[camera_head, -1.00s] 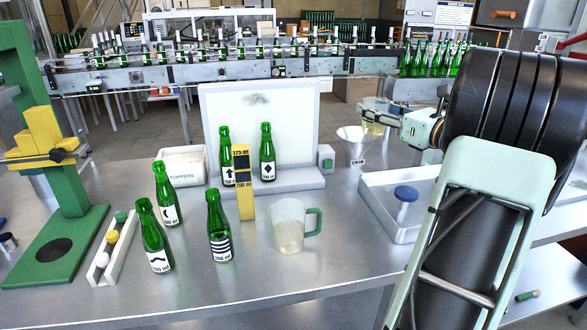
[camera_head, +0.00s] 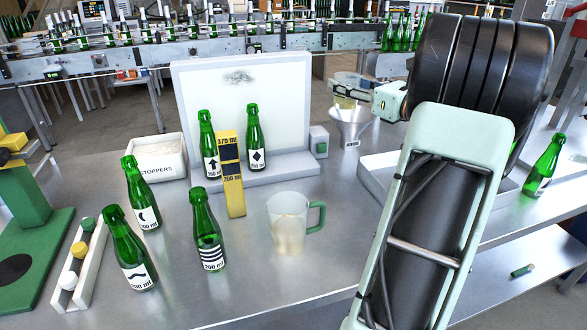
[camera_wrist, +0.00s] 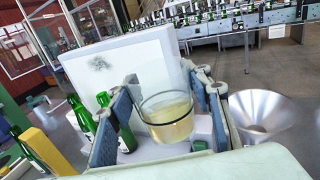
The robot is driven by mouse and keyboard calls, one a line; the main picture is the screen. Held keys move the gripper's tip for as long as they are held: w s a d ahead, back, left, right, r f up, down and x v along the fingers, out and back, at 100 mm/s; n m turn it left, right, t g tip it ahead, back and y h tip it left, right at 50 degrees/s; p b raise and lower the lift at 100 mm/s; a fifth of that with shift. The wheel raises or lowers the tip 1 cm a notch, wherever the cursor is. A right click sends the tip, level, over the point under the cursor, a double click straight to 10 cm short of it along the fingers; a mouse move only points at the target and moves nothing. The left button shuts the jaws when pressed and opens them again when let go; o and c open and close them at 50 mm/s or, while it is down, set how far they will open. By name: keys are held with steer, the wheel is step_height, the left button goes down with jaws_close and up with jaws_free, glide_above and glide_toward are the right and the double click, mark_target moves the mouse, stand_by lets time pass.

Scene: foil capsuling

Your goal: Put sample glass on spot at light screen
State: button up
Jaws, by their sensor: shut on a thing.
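My gripper (camera_head: 352,90) is shut on the sample glass (camera_wrist: 168,118), a small clear glass with pale yellow liquid. In the wrist view the glass sits upright between the two blue-padded fingers. In the head view the glass (camera_head: 345,101) is held above the funnel, to the right of the light screen. The light screen (camera_head: 270,90) is a white upright panel with a dark smudge near its top and a pale base ledge (camera_head: 285,172). Two green bottles (camera_head: 208,145) (camera_head: 254,138) stand in front of the panel. No marked spot can be made out.
A steel funnel (camera_head: 351,128) stands right of the screen, beside a small grey box with a green button (camera_head: 319,142). A yellow gauge (camera_head: 232,190), a jug (camera_head: 288,225), more green bottles (camera_head: 207,232) and a stoppers box (camera_head: 158,150) stand in front and left. The screen's right ledge is clear.

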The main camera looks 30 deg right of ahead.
mark_target(343, 109)
step_height(343, 109, down, 7)
steer(key=b, duration=0.5)
steer(key=shift+w+r+b, duration=0.1)
steer(key=shift+r+b, duration=0.05)
steer(key=shift+b, duration=0.15)
steer(key=w+a+f+b, duration=0.1)
steer(key=w+a+f, duration=0.1)
steer(key=w+f, duration=0.1)
steer(key=w+a+f+b, duration=0.1)
steer(key=w+a+f, duration=0.2)
steer(key=w+f, duration=0.1)
steer(key=w+a+f+b, duration=0.1)
steer(key=w+a+f, duration=0.2)
steer(key=w, duration=0.1)
steer(key=shift+w+a+f, duration=0.1)
steer(key=shift+w+f, duration=0.15)
steer(key=shift+w, duration=0.05)
steer(key=shift+f+b, duration=0.45)
steer(key=shift+f, duration=0.85)
steer(key=shift+f, duration=0.1)
steer(key=o, duration=1.5)
steer(key=shift+c, duration=0.2)
